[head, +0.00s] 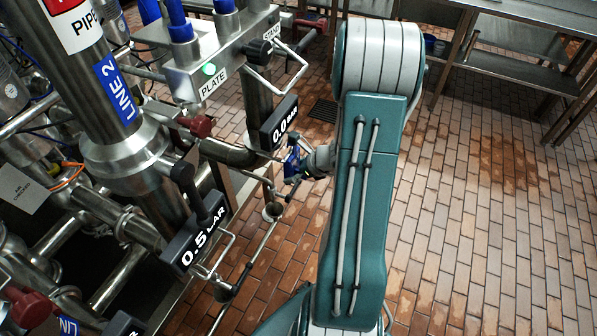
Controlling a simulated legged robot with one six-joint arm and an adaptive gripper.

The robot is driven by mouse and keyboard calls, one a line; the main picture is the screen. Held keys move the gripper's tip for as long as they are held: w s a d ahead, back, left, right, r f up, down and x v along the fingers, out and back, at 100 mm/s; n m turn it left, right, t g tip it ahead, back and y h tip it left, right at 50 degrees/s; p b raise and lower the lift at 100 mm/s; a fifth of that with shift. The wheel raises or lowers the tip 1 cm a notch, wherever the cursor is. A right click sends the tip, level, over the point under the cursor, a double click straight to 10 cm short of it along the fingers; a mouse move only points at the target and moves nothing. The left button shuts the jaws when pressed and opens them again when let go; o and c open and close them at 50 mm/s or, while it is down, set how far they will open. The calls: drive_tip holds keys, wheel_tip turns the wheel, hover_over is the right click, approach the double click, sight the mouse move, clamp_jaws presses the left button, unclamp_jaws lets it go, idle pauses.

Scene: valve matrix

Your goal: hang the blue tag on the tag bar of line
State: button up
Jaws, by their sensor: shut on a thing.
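My gripper (297,172) is at the end of my teal arm, left of the arm's forearm in the head view. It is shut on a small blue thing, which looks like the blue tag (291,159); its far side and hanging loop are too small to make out. The gripper is just below the 0.0 display and beside thin metal rods. A bent-rod bar (222,262) sticks out by the 0.5 BAR display. Another rod bar (272,84) is under the STAND label. I cannot tell whether the tag touches any bar.
The LINE 2 pipe (118,88), the 0.5 BAR display (195,238) and the 0.0 display (279,122) crowd the left. A PLATE box (207,72) with a green light is above. A metal table (515,50) stands at the back right. The tiled floor on the right is clear.

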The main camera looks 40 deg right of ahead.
drive_tip(key=shift+f, duration=0.4)
drive_tip(key=o, duration=1)
drive_tip(key=shift+c, duration=0.2)
drive_tip(key=v, duration=1.2)
drive_tip(key=shift+s+f, duration=0.1)
